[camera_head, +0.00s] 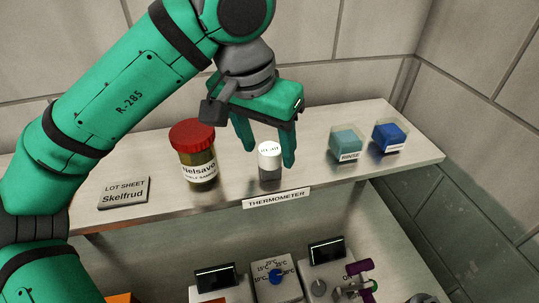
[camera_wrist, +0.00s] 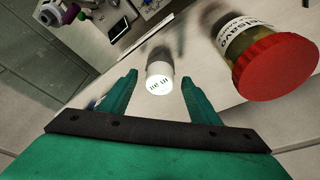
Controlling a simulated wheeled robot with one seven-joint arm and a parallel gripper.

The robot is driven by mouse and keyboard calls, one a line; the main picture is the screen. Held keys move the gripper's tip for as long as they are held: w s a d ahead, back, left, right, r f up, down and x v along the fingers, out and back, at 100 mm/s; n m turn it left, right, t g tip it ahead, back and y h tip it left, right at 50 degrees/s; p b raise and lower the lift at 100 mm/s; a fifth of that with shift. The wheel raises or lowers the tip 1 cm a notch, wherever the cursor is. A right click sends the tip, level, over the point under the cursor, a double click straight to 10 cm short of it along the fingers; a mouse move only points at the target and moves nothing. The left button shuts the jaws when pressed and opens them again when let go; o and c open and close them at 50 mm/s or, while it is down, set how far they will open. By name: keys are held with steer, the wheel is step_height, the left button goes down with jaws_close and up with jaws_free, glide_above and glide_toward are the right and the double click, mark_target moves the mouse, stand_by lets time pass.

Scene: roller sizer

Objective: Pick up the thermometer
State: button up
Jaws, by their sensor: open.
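The thermometer (camera_head: 270,162) is a small upright cylinder with a white top and a grey lower part. It stands on the shelf behind a label reading THERMOMETER (camera_head: 276,198). My gripper (camera_head: 265,155) is open and points down at it, with a finger showing on either side in the head view. In the wrist view the thermometer's white top (camera_wrist: 159,78) shows between the two green fingertips (camera_wrist: 157,82), with gaps on both sides. I cannot tell how far down the fingers reach along it.
A red-lidded jar (camera_head: 197,160) stands close to the left of the thermometer. A lot sheet plate (camera_head: 124,193) lies farther left. A teal RINSE cube (camera_head: 346,146) and a blue cube (camera_head: 389,135) sit to the right. Dials and small screens (camera_head: 326,252) are below the shelf.

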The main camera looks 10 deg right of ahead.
steer(key=shift+w+d+f, duration=0.1)
steer(key=shift+f, duration=0.35)
steer(key=c, duration=1.2)
steer(key=shift+o, duration=0.2)
steer(key=shift+r, duration=0.2)
steer(key=shift+r, duration=0.65)
steer(key=s+a+r, duration=0.3)
steer(key=s+r, duration=0.8)
steer(key=s, duration=0.2)
steer(key=shift+s+a+r, duration=0.2)
steer(key=shift+s+a, duration=0.05)
steer(key=shift+s, duration=0.05)
